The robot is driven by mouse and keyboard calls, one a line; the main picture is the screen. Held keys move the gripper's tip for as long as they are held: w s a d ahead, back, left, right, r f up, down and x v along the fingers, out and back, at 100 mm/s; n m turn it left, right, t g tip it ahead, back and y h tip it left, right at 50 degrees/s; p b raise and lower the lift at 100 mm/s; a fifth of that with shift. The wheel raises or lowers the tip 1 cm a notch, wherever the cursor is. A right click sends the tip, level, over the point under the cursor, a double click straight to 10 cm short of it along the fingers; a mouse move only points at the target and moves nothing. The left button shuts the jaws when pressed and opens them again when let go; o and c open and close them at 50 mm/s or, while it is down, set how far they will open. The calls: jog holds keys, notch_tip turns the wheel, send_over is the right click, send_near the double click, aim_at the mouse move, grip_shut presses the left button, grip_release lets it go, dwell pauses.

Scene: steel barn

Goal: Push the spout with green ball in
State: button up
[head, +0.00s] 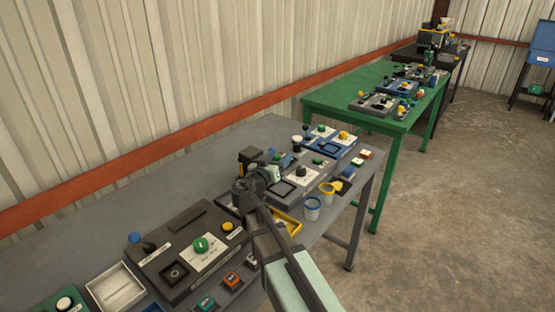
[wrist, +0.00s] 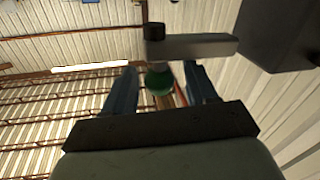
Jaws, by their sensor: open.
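In the wrist view, the spout (wrist: 195,47) is a short grey bar that sticks out to the left from a dark box (wrist: 285,30). A black cap (wrist: 154,31) sits on its free end, and the green ball (wrist: 159,82) hangs below that end. My gripper (wrist: 160,80) is open, with one finger on each side of the green ball. I cannot tell whether either finger touches it. In the head view my gripper (head: 270,175) is beside the dark box (head: 250,155) on the grey table. The spout and its ball cannot be made out there.
The grey table (head: 130,190) is crowded near its front edge. The back left is bare. A green table (head: 340,92) stands beyond.

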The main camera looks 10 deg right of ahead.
grip_shut()
dwell(0.5)
